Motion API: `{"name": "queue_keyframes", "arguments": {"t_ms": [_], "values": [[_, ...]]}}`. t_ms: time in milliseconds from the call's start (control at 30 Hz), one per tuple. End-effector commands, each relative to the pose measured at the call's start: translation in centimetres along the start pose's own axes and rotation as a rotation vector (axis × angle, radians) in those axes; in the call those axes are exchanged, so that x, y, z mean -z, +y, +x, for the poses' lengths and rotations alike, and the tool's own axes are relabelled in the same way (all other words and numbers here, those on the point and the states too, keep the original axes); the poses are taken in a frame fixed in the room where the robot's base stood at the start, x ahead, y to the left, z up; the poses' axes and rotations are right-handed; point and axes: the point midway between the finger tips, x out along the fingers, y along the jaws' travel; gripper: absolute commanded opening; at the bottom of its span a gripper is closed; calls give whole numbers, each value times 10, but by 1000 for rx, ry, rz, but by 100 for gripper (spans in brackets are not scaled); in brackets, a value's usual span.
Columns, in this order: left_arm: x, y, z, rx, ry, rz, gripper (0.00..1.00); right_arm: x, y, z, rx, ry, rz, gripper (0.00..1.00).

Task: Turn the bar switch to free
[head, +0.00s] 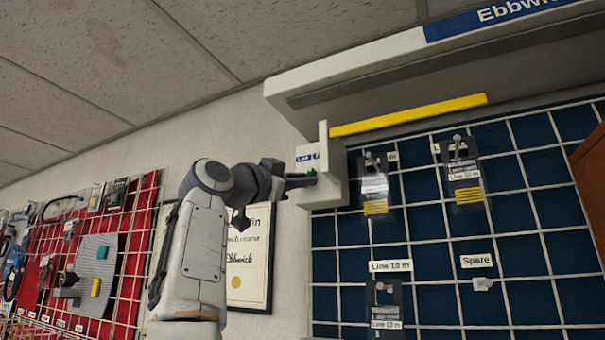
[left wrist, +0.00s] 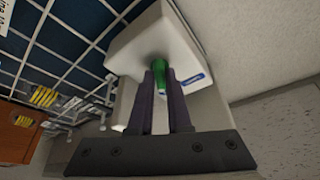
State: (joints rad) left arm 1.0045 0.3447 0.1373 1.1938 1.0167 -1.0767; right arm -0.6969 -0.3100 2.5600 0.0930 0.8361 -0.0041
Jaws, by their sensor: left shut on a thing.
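The bar switch is a green piece on a white box (head: 322,186) on the wall at the left edge of the blue grid panel. Only a bit of the green bar (head: 311,173) shows in the head view. My left gripper (head: 300,180) reaches it from the left and is shut on it. In the left wrist view the green bar (left wrist: 161,72) sits between the two dark fingertips (left wrist: 160,82), in front of the white box (left wrist: 160,45). The switch's markings are too small or hidden to read. My right gripper is not in view.
A yellow bar (head: 408,115) runs under a white overhead housing (head: 350,68), close above the box. Hanging gauges with labels (head: 375,190) are on the grid panel to the right. A framed certificate (head: 250,255) hangs behind my left arm.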

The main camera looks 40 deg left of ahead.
Motion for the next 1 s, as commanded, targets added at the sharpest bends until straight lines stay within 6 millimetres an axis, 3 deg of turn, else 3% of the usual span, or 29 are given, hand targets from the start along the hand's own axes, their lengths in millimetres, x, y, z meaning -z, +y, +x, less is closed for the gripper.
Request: {"name": "queue_keyframes", "arguments": {"t_ms": [400,967,1000], "values": [[3,-3,0,-75,3,188,0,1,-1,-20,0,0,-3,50],[3,-2,0,-88,5,218,0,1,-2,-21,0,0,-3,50],[3,-2,0,-88,5,218,20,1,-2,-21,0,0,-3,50]]}}
